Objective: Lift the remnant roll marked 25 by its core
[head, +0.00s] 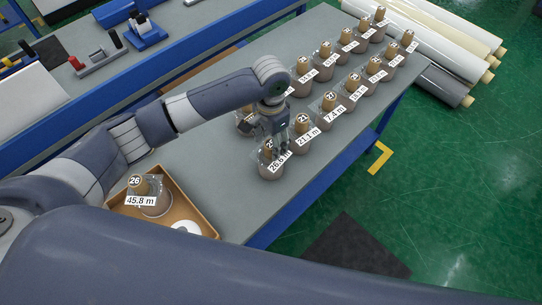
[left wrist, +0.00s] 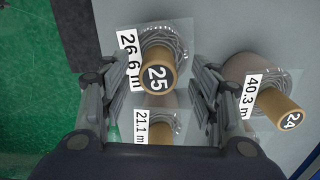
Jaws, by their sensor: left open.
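The remnant roll marked 25 is a wrapped roll with a tan core; its core end (left wrist: 157,78) faces me in the left wrist view, with a 26.6 m label beside it. In the head view this roll (head: 269,171) stands at the table's near right edge, partly hidden by my gripper. My left gripper (head: 271,138) is above it, pointing down and open. In the left wrist view its fingers (left wrist: 152,78) lie on either side of the core, with visible gaps. My right gripper is not in view.
Roll 21 (head: 302,144) stands close behind, and roll 24 (left wrist: 266,104) stands beside roll 25. Several more rolls run in two rows along the grey table (head: 215,175). A tan tray (head: 204,219) holds roll 26 (head: 154,206) and a white disc.

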